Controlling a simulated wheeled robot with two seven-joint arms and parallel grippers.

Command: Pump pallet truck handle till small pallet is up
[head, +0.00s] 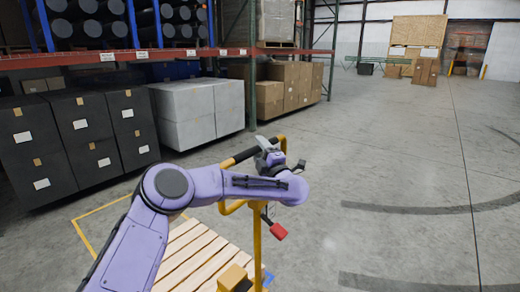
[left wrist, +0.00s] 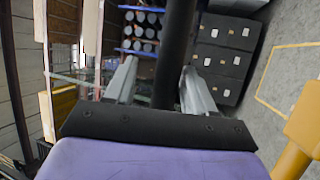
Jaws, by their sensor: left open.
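The yellow pallet truck handle (head: 257,250) stands upright in the head view, with a black grip bar (head: 243,155) across its top loop. A red pedal or lever (head: 278,231) shows beside its shaft. My left gripper (head: 265,148) is at the top bar, its arm covering part of the loop. In the left wrist view the black bar (left wrist: 175,50) runs between the two open fingers, nearer the right one; I cannot tell whether either touches it. My right gripper is out of view.
Black boxes (head: 95,140) and white boxes (head: 198,110) stand on the left under a rack (head: 150,55). Cardboard boxes (head: 290,85) are behind the handle. A yellow floor line (head: 88,235) borders the pallet. The concrete floor (head: 400,180) to the right is clear.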

